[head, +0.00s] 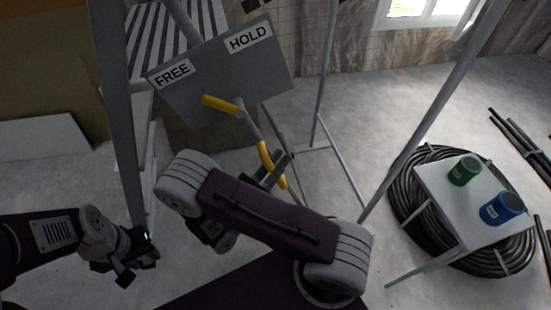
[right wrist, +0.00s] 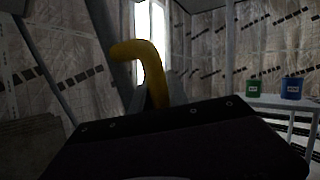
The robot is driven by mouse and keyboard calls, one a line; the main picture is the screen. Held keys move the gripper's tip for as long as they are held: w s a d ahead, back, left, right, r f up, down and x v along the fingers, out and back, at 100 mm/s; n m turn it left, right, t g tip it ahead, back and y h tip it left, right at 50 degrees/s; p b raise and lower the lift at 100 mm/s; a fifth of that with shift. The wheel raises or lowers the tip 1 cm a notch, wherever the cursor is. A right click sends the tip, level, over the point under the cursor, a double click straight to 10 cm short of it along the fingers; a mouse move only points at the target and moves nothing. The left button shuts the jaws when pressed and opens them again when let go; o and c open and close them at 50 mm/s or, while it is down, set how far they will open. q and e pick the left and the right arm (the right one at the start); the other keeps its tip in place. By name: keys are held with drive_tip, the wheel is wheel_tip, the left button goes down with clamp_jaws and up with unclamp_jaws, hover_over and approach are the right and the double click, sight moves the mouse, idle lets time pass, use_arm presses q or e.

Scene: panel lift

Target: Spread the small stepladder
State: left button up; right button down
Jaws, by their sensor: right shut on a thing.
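No small stepladder can be made out for certain. A grey plate marked FREE and HOLD (head: 215,85) stands on a metal frame, with a yellow-gripped lever (head: 220,103) in front of it. My right gripper (head: 277,170) is shut on the lower yellow part of the lever. In the right wrist view, the bent yellow end (right wrist: 150,62) rises from between the jaws, which are mostly hidden behind the dark wrist housing. My left gripper (head: 127,270) hangs low at the left, apart from the lever, beside a grey upright (head: 120,110). Its finger gap is unclear.
A white stand (head: 440,195) at the right carries a green can (head: 464,170) and a blue can (head: 503,208). A coil of black hose (head: 407,205) lies around its base. Thin metal legs (head: 335,160) cross the middle floor. White slats (head: 165,40) show at upper left.

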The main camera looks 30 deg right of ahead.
use_arm(q)
drive_tip(key=shift+a, duration=0.15)
use_arm(e)
drive_tip(key=shift+w+a+f, duration=0.1)
drive_tip(key=shift+a+f, duration=0.1)
drive_tip(key=shift+a, duration=0.15)
drive_tip(key=c, duration=1.7)
unclamp_jaws()
drive_tip(key=shift+o, duration=0.7)
drive_tip(key=shift+w+a, duration=0.2)
use_arm(q)
drive_tip(key=shift+a+r+p, duration=0.15)
drive_tip(key=shift+r+p, duration=0.5)
use_arm(e)
drive_tip(key=v, duration=0.9)
drive_tip(key=shift+s, duration=0.15)
